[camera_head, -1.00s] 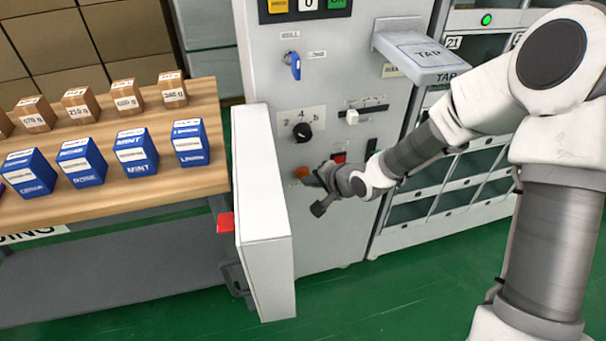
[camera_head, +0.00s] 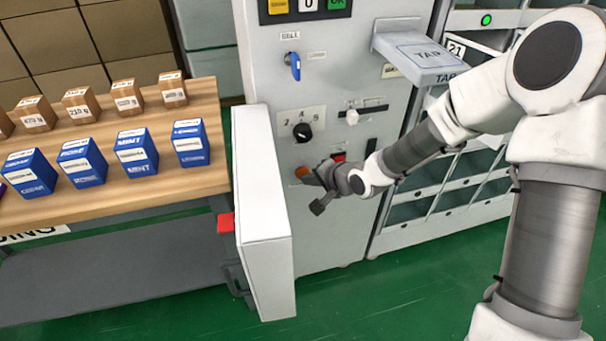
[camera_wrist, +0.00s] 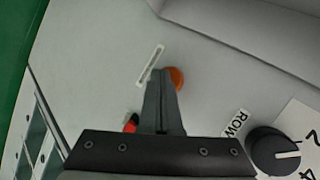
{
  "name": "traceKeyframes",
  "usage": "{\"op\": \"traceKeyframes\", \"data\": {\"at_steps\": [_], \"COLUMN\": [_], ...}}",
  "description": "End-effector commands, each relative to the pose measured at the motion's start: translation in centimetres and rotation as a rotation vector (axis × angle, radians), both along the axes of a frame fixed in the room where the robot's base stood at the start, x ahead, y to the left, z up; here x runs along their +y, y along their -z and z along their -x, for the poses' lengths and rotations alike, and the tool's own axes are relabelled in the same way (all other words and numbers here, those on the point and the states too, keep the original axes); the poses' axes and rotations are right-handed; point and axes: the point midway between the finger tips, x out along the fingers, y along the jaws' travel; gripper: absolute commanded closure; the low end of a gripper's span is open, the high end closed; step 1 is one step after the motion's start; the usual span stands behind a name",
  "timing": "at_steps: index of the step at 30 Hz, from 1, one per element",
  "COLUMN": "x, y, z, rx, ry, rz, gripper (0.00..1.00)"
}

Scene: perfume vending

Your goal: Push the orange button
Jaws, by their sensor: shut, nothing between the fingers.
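The orange button (camera_head: 302,172) is a small round knob low on the grey machine's front panel (camera_head: 335,235). It also shows in the wrist view (camera_wrist: 177,78), partly covered by my fingers. My gripper (camera_head: 314,181) is shut and empty, with its fingertips at the button's right side in the head view. In the wrist view my closed fingertips (camera_wrist: 161,74) overlap the button's left edge. I cannot tell whether they touch it or whether the button is pressed in.
A black dial (camera_head: 302,132) and a white slider (camera_head: 352,117) sit above the button. A red part (camera_head: 339,157) is close to my gripper on its right. An open white door (camera_head: 265,210) stands out left of the panel. A wooden table (camera_head: 212,181) with boxes is farther left.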

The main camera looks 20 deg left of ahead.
Motion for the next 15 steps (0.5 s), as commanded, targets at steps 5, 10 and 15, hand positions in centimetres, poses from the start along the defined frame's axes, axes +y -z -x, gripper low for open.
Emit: {"op": "traceKeyframes", "data": {"at_steps": [5,10,15], "x": [-0.5,-0.8,-0.8], "y": [-0.1,0.0,0.0], "z": [0.7,1.2,1.2], "rx": [0.0,0.0,0.0], "ry": [0.001,0.0,0.0], "rz": [-0.001,0.0,-0.001], "gripper": [1.0,1.0,1.0]}}
